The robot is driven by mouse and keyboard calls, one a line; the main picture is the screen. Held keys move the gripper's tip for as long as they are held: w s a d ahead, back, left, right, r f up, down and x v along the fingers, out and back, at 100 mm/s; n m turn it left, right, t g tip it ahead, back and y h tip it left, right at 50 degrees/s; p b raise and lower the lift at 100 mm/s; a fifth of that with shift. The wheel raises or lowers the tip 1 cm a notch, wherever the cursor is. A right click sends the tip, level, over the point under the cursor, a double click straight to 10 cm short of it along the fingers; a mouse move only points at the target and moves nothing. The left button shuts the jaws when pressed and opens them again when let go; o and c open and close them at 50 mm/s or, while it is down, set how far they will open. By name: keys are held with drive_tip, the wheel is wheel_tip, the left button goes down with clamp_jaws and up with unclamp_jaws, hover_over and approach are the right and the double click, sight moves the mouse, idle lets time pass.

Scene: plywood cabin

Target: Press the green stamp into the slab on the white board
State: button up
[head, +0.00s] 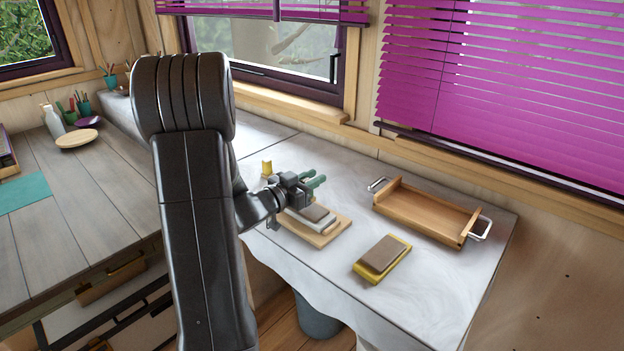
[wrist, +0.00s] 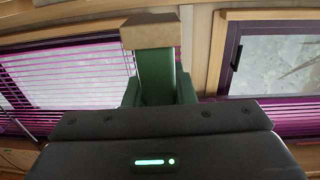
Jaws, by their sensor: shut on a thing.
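My gripper (head: 314,179) is shut on the green stamp (wrist: 157,75), which stands between the green fingers in the wrist view. The stamp shows a green shaft with a tan block at its top in that view. In the head view the gripper hides most of it, and I cannot tell it from the green fingers. The gripper is over the far side of the white board (head: 326,228), which bears a grey-brown slab (head: 318,213) and lies on a tan wooden base. I cannot tell whether the stamp touches the slab.
A yellow board (head: 364,272) with a brown slab lies to the right. A wooden tray (head: 425,212) with metal handles stands behind it. A small yellow object (head: 267,167) is behind my gripper. The counter (head: 425,300) is clear at the front right.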

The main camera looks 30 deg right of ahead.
drive_tip(key=shift+s+f+b, duration=0.1)
drive_tip(key=shift+f+b, duration=0.7)
drive_tip(key=shift+f, duration=0.4)
idle(1.6)
wheel_tip(320, 180, up, 7)
drive_tip(key=p, duration=0.5)
drive_tip(key=shift+p, duration=0.35)
drive_tip(key=shift+a+r, duration=0.1)
drive_tip(key=shift+r, duration=0.05)
idle(0.5)
